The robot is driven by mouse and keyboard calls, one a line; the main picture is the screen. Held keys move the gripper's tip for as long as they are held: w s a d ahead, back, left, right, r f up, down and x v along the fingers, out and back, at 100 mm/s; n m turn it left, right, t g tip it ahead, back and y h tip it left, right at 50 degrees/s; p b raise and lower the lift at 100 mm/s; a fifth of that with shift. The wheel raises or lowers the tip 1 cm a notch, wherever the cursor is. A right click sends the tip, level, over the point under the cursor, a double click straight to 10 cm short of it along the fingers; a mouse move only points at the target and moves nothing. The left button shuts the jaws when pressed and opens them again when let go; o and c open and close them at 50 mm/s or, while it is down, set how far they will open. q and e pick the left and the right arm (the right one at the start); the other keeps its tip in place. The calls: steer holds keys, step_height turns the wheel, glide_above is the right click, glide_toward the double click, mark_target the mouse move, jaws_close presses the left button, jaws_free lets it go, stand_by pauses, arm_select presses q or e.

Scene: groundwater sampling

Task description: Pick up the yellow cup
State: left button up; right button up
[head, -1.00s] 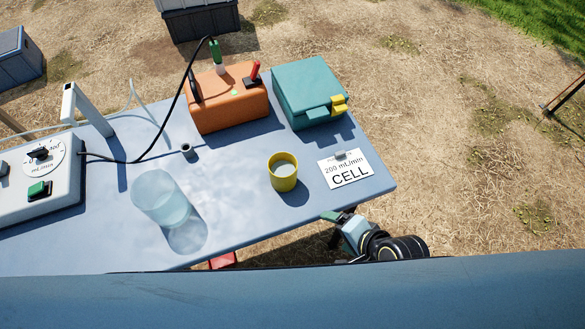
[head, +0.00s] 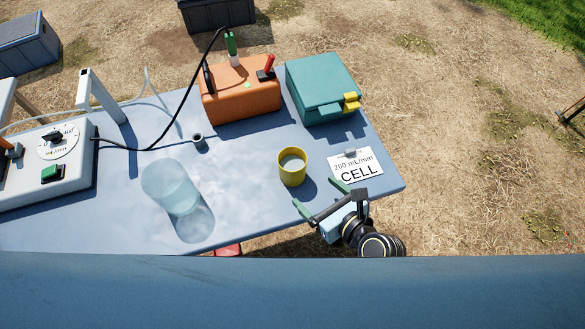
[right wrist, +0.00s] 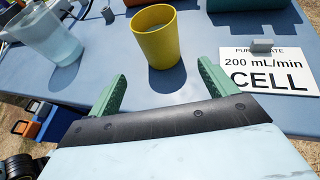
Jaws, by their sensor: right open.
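The yellow cup (head: 292,169) stands upright on the blue table (head: 110,215) near its right end, with pale liquid in it. It also shows in the right wrist view (right wrist: 156,40), just beyond the fingers. My right gripper (head: 319,194) is open and empty at the table's front edge, in front of the cup and slightly right of it. In the right wrist view its two green fingers (right wrist: 163,88) point toward the cup, apart from it. My left gripper is not in view.
A clear beaker (head: 172,187) of liquid stands left of the cup. An orange box (head: 240,92) and a teal case (head: 318,88) stand behind. A card reading CELL (head: 355,166) lies right of the cup. A control box (head: 50,160) sits at the left.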

mark_target(300, 177)
steer(key=b+x, duration=0.3)
steer(key=x, duration=0.3)
steer(key=shift+f, duration=0.15)
steer(key=shift+w+a, duration=0.15)
steer(key=shift+w, duration=0.15)
steer(key=b+x, duration=0.4)
steer(key=shift+w+f, duration=0.1)
steer(key=shift+w, duration=0.1)
steer(key=shift+w+a, duration=0.1)
steer(key=shift+w, duration=0.05)
arm_select(q)
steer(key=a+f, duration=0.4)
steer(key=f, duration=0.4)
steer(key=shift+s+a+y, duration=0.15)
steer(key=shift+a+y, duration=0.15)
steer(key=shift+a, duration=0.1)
steer(key=shift+b, duration=0.3)
arm_select(e)
steer(key=c, duration=1.2)
